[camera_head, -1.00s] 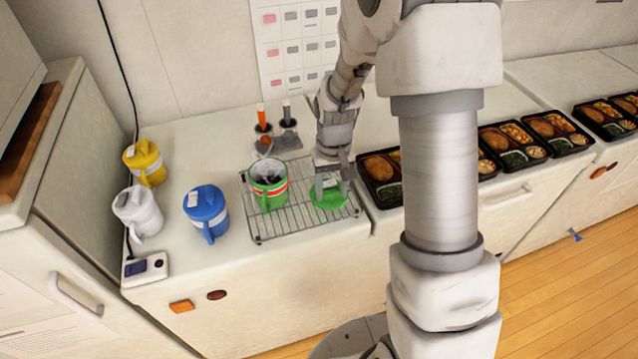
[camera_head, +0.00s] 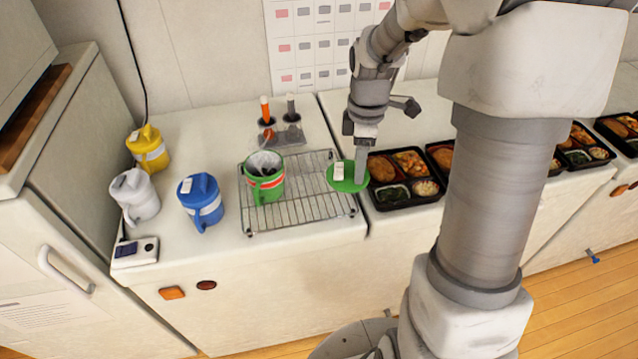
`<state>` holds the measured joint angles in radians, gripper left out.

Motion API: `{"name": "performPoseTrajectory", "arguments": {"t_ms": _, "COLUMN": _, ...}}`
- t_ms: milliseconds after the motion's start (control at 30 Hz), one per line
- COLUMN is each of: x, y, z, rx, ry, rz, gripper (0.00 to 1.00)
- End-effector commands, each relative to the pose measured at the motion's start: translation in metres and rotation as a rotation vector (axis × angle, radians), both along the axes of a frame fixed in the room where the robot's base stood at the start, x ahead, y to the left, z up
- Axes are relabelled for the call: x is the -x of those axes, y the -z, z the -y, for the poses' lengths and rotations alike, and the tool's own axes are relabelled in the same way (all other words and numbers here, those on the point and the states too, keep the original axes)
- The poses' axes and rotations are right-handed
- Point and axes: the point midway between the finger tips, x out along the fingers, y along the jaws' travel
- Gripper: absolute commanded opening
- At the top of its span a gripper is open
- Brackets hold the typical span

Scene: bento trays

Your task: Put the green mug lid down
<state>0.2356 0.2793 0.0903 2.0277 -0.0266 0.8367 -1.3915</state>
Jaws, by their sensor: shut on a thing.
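The green mug lid (camera_head: 345,181) is a flat green disc with a white tab on top. My gripper (camera_head: 360,172) is shut on the lid at its right side. The lid is over the right edge of the wire rack (camera_head: 290,218), beside the nearest bento tray. I cannot tell whether it touches the rack or hangs a little above it. The green mug (camera_head: 267,190) stands open on the left part of the rack, with a red and white band and something dark and grey inside. My gripper hides part of the lid's right rim.
Blue (camera_head: 203,205), white (camera_head: 136,197) and yellow (camera_head: 149,150) lidded mugs stand left of the rack. Several bento trays (camera_head: 405,200) line the counter to the right. A holder with orange and grey handles (camera_head: 281,133) stands behind the rack. The rack's front right is bare.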

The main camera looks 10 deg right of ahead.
Motion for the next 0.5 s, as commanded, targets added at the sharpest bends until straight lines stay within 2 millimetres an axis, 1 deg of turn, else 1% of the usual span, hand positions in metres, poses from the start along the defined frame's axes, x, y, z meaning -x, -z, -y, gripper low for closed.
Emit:
{"name": "performPoseTrajectory", "arguments": {"t_ms": 33, "x": 0.001, "y": -0.003, "z": 0.004, "rx": 0.002, "ry": -0.064, "rz": 0.004, "gripper": 0.02}}
{"name": "performPoseTrajectory", "arguments": {"t_ms": 133, "x": 0.004, "y": -0.010, "z": 0.010, "rx": 0.004, "ry": -0.180, "rz": 0.003, "gripper": 0.02}}
{"name": "performPoseTrajectory", "arguments": {"t_ms": 200, "x": 0.006, "y": -0.013, "z": 0.012, "rx": 0.005, "ry": -0.239, "rz": 0.003, "gripper": 0.02}}
{"name": "performPoseTrajectory", "arguments": {"t_ms": 333, "x": 0.006, "y": -0.015, "z": 0.013, "rx": 0.005, "ry": -0.300, "rz": 0.001, "gripper": 0.02}}
{"name": "performPoseTrajectory", "arguments": {"t_ms": 433, "x": -0.002, "y": -0.009, "z": 0.008, "rx": 0.004, "ry": -0.316, "rz": -0.003, "gripper": 0.02}}
{"name": "performPoseTrajectory", "arguments": {"t_ms": 500, "x": -0.013, "y": -0.001, "z": 0.002, "rx": 0.003, "ry": -0.318, "rz": -0.002, "gripper": 0.02}}
